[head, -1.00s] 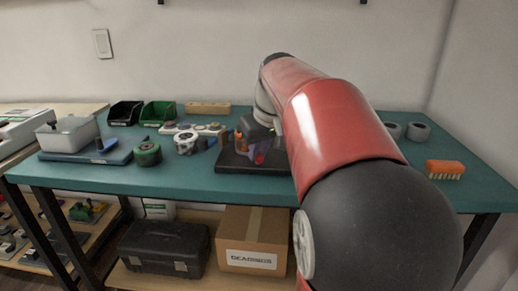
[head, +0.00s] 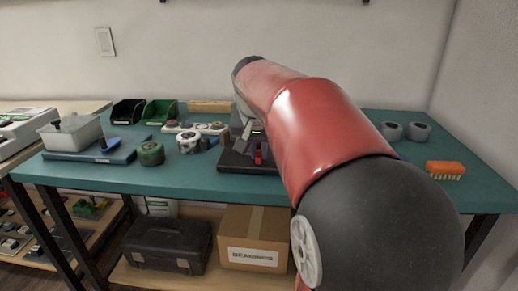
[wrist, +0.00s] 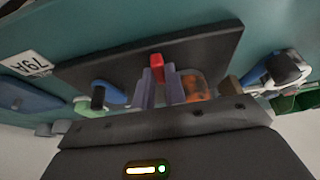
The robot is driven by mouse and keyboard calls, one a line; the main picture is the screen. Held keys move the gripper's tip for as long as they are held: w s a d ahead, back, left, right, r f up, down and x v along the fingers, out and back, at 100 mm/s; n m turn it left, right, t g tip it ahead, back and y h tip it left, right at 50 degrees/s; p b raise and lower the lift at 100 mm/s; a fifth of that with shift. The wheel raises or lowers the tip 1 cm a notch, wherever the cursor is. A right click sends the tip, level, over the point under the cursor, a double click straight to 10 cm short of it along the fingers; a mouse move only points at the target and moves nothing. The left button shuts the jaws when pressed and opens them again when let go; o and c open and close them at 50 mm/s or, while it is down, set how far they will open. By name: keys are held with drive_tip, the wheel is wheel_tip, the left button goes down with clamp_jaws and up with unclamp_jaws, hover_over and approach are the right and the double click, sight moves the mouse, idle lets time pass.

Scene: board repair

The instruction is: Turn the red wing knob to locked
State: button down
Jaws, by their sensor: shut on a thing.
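The red wing knob (wrist: 156,64) shows between my two grey fingers in the wrist view. My gripper (wrist: 159,88) is shut on it, and the fingers hide part of its sides. In the head view the red knob (head: 258,158) shows as a small upright red shape below my gripper (head: 257,146), over the black board (head: 232,166). The black board (wrist: 215,50) also spans the wrist view. No lock marking on it can be read.
In the wrist view a blue part with a dark knob (wrist: 98,98) and an orange part (wrist: 195,86) flank my fingers. In the head view a green tape roll (head: 151,153) and a white roll (head: 188,142) stand left of the board. An orange brush (head: 445,168) lies far right.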

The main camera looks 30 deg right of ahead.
idle(0.4)
drive_tip(key=c, duration=1.4)
unclamp_jaws()
drive_tip(key=shift+c, duration=0.2)
drive_tip(key=v, duration=0.7)
drive_tip(key=shift+r+p, duration=0.3)
drive_tip(key=shift+r, duration=0.1)
drive_tip(key=shift+s+a, duration=0.1)
drive_tip(key=shift+a, duration=0.05)
drive_tip(key=s+a+f+n+t+y, duration=0.1)
drive_tip(key=s+a+f+n, duration=0.2)
drive_tip(key=s+a+f, duration=0.3)
drive_tip(key=s+a+f+n+y, duration=0.1)
drive_tip(key=s+a+f+n, duration=0.2)
drive_tip(key=s+a+f, duration=0.3)
drive_tip(key=s+f, duration=0.5)
drive_tip(key=s, duration=0.1)
drive_tip(key=shift+n+t+y, duration=0.3)
drive_tip(key=shift+n+t, duration=0.1)
